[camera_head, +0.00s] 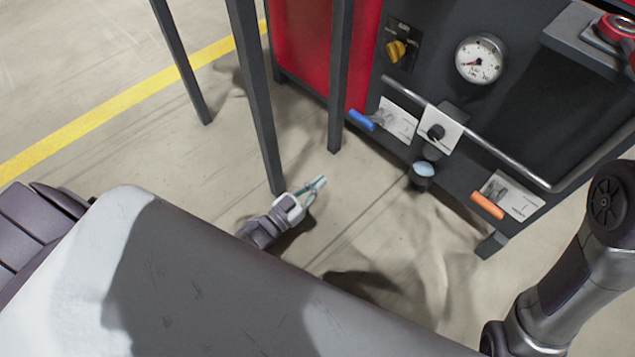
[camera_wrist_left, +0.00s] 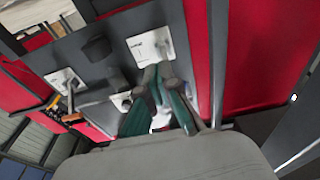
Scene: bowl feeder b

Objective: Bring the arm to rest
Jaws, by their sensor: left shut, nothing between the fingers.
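My left gripper (camera_head: 318,183) is in the middle of the head view, above the floor and in front of the red and dark machine. Its teal fingers are shut with nothing between them. It is apart from the blue handle (camera_head: 361,119) on the machine's lower front. The fingers also show in the left wrist view (camera_wrist_left: 159,88), with the machine's front behind them. My right arm (camera_head: 568,278) shows at the right edge of the head view; its gripper is not in view.
The machine's front carries a gauge (camera_head: 480,59), a yellow knob (camera_head: 396,50), a metal rail (camera_head: 465,133) and an orange handle (camera_head: 487,206). A red button (camera_head: 620,28) is at the upper right. Dark frame legs (camera_head: 257,95) stand close behind my left gripper. Open floor lies left.

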